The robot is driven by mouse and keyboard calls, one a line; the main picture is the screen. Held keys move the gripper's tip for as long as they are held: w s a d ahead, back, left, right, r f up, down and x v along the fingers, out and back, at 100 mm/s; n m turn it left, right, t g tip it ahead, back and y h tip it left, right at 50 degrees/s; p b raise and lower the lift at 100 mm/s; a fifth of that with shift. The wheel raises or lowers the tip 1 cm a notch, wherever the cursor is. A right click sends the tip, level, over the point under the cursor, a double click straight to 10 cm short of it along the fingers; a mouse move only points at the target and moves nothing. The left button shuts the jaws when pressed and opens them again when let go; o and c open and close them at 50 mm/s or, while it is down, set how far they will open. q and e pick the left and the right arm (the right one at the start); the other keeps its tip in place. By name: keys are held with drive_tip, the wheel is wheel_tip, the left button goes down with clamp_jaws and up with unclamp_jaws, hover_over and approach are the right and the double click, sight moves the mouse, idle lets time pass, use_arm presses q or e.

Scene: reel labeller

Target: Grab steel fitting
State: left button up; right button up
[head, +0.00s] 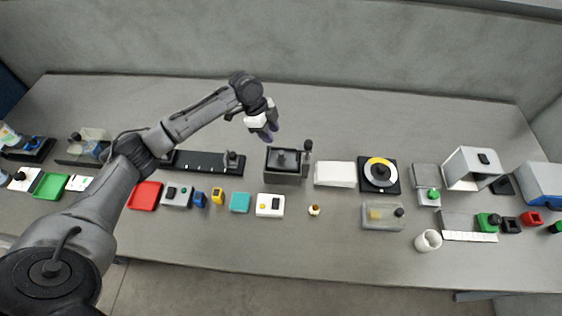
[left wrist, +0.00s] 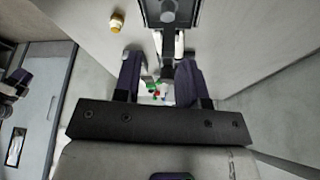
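I cannot say for sure which thing is the steel fitting. A grey round piece (left wrist: 168,14) sits in the dark open-topped box (head: 285,178) near the middle of the table; it also shows in the head view (head: 283,159). A small brass-coloured piece (head: 314,210) stands on the table in front and to the right of the box; it shows in the left wrist view (left wrist: 117,22). My left gripper (head: 272,133) is above the table, behind and left of the box. Its fingers (left wrist: 159,78) are apart with nothing held between them. My right gripper is not clearly seen.
A knobbed post (head: 308,147) rises at the box's right side. A white block (head: 334,174) and a black plate with a yellow-white ring (head: 379,172) stand to the right. A black rail (head: 205,162) lies left. The table behind is clear.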

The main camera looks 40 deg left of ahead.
sight(282, 152)
use_arm(q)
drive_tip(key=x, duration=0.7)
drive_tip(key=shift+w+a+f, duration=0.15)
drive_tip(key=shift+w+f, duration=0.15)
drive_tip(key=shift+f, duration=0.05)
drive_tip(key=shift+a+x, duration=0.1)
drive_tip(key=shift+x, duration=1.25)
drive_tip(key=shift+a+x, duration=0.15)
drive_tip(key=shift+x, duration=1.25)
drive_tip(key=shift+c, duration=0.4)
drive_tip(key=c, duration=0.5)
